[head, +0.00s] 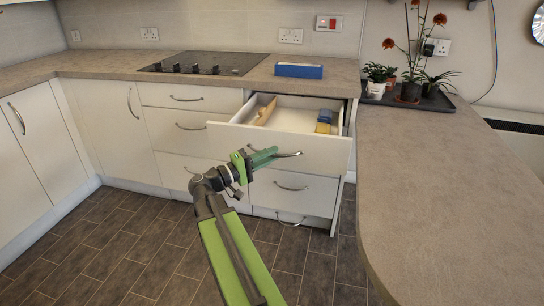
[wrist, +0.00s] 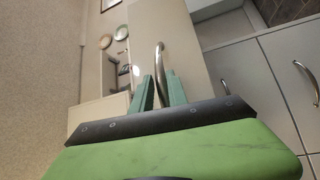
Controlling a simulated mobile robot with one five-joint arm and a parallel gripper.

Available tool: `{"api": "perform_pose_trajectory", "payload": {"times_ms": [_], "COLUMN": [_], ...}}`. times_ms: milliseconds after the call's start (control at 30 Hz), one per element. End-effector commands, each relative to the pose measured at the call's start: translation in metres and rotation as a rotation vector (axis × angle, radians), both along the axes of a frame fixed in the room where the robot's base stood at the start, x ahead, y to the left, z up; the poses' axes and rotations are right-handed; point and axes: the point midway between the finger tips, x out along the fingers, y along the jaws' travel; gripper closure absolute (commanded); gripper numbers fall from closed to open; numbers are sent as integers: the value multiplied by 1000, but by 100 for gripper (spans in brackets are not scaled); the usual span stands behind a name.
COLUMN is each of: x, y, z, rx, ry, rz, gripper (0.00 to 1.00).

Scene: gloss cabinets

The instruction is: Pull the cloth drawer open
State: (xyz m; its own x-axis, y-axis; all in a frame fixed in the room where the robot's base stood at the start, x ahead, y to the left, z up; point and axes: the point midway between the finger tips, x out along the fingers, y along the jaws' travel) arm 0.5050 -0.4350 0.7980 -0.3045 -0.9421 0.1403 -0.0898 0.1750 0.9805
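The top drawer (head: 275,145) of the right-hand drawer stack stands pulled out, with its white inside showing. I cannot tell from a label whether it is the cloth drawer. Its curved metal handle (head: 290,154) is on the front panel. My gripper (head: 265,156) is at this handle, its green fingers reaching it from the left in the head view. In the wrist view the handle (wrist: 160,65) passes between the two fingers of my gripper (wrist: 160,92), which look closed on it. Inside lie a wooden piece (head: 265,111) and small yellow and blue items (head: 324,121).
Closed drawers (head: 290,185) lie below the open one. A worktop (head: 440,190) runs along the right, with a plant tray (head: 440,104) on it. A blue box (head: 298,70) and a hob (head: 205,64) are on the back counter. The tiled floor (head: 130,240) is clear at left.

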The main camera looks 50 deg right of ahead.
Motion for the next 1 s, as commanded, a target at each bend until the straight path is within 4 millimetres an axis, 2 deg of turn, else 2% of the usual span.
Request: {"api": "perform_pose_trajectory", "payload": {"times_ms": [133,233,700,833,1000], "x": [1,6,45,51,53], "y": [4,19,136,155,164], "z": [-2,-5,-22,-24,-25], "rx": [1,2,1,0,0], "ry": [-1,0,0,0,0], "rz": [-2,1,2,1,0], "gripper": [81,81,81,81,81]}}
